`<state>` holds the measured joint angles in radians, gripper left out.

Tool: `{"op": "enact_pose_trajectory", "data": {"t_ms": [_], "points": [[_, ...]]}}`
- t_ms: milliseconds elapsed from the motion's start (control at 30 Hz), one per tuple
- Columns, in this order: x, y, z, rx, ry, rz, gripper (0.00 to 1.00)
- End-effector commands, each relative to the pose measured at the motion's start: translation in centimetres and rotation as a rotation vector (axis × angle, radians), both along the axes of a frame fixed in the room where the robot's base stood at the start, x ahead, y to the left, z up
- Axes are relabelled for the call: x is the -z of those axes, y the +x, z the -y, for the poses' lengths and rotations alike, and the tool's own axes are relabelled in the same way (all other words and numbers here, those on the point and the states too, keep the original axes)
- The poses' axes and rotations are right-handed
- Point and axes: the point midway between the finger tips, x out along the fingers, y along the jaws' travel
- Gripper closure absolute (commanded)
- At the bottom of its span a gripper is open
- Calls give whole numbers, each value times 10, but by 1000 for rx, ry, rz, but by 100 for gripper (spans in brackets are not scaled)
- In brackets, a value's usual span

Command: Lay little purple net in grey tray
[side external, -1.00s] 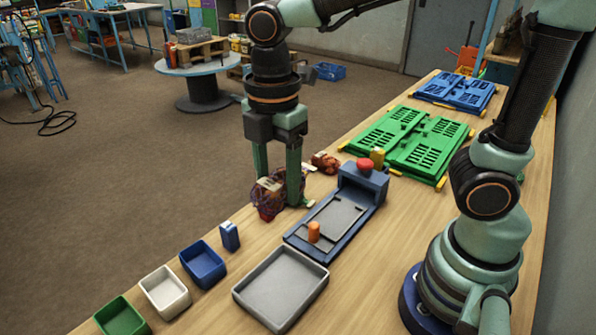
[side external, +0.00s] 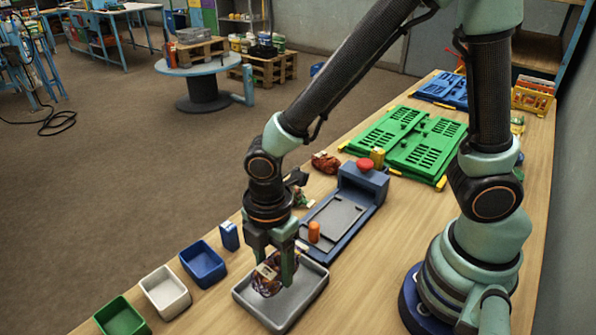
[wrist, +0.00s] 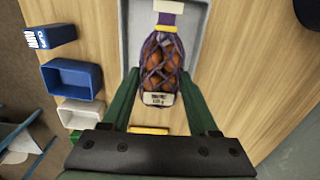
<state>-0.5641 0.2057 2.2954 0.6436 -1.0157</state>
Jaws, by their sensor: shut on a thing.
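My gripper (side external: 275,268) is shut on a small purple net (wrist: 163,65) of brown-orange round things, with a pale label on it. In the side view the net (side external: 266,280) hangs between the fingers over the grey tray (side external: 312,292). In the wrist view the net lies lengthwise between the green fingers, its purple and white top end over the tray (wrist: 138,30). I cannot tell whether the net touches the tray floor.
Blue (side external: 203,264), white (side external: 166,291) and green (side external: 122,318) bins stand left of the tray. A small blue box (side external: 229,236) stands behind them. A blue platform with a red button (side external: 366,164) and an orange cylinder (side external: 313,232) lies behind the tray. Another net (side external: 325,162) lies farther back.

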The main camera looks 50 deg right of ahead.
Motion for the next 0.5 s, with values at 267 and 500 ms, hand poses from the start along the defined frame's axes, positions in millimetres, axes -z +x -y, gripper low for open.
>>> {"op": "enact_pose_trajectory", "data": {"t_ms": [267,500], "points": [[21,0,0,0,-1,-2,100],[47,0,0,0,-1,-2,100]]}}
